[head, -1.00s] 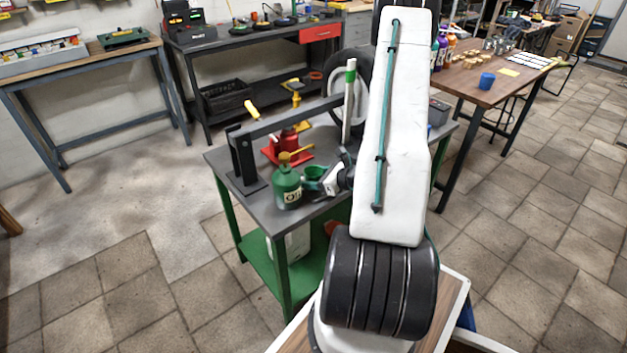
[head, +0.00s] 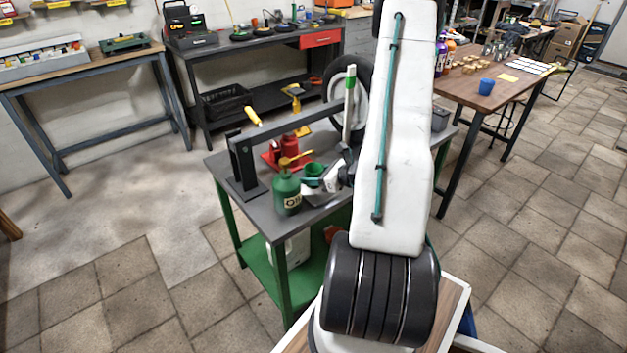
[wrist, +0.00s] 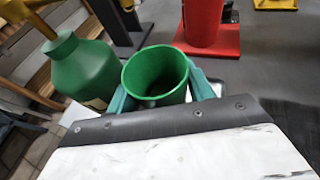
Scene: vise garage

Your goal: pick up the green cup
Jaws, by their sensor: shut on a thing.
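The green cup (wrist: 157,75) is between the teal fingers of my gripper (wrist: 163,92) in the wrist view, with its open mouth facing the camera. My gripper is shut on it. In the head view the cup (head: 314,170) shows just right of the oil can, over the grey-topped workbench. My gripper (head: 316,182) is around it there, partly hidden by my wrist. Whether the cup's base touches the bench cannot be told.
The green oil can (head: 287,192) stands close left of the cup; it also shows in the wrist view (wrist: 82,68). A red jack (head: 290,149) is behind. A dark metal arm press (head: 244,165) stands at the bench's left.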

